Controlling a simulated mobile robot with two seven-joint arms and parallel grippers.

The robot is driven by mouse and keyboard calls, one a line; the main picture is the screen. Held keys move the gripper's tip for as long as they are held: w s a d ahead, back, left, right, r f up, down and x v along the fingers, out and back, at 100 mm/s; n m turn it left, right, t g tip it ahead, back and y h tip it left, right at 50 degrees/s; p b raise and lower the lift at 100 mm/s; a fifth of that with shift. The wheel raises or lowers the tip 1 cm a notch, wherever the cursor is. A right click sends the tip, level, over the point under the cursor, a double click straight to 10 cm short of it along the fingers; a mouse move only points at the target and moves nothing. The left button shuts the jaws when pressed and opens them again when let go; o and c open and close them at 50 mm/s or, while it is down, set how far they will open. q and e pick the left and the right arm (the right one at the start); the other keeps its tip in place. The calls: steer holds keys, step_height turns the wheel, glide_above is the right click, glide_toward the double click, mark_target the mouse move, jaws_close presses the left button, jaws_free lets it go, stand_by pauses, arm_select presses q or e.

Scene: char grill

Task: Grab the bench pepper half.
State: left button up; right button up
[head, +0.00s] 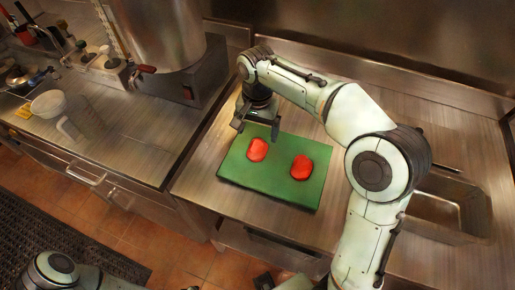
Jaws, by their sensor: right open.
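Two red pepper halves lie apart on a green cutting board (268,191) on the steel bench. The left pepper half (257,150) is near the board's upper left part. The right pepper half (301,167) is near the board's right side. My right gripper (256,131) is open and empty, with its fingers over the board's upper left edge, just above the left pepper half in the picture. I cannot tell its exact height over the board. My left arm shows at the bottom left, but its gripper is not in view.
A sink basin (436,207) is set into the bench at the right. A large metal pot (158,30) stands on a burner unit at the upper left. A white bowl (48,104) and a clear jug (72,129) stand on the left counter. Bare bench surrounds the board.

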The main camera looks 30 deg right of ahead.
mark_target(257, 147)
step_height(257, 147, down, 3)
steer(key=shift+w+d+r, duration=0.1)
step_height(257, 147, down, 5)
steer(key=shift+f+b, duration=0.1)
steer(key=shift+b, duration=0.25)
steer(key=c, duration=1.2)
steer(key=shift+o, duration=0.2)
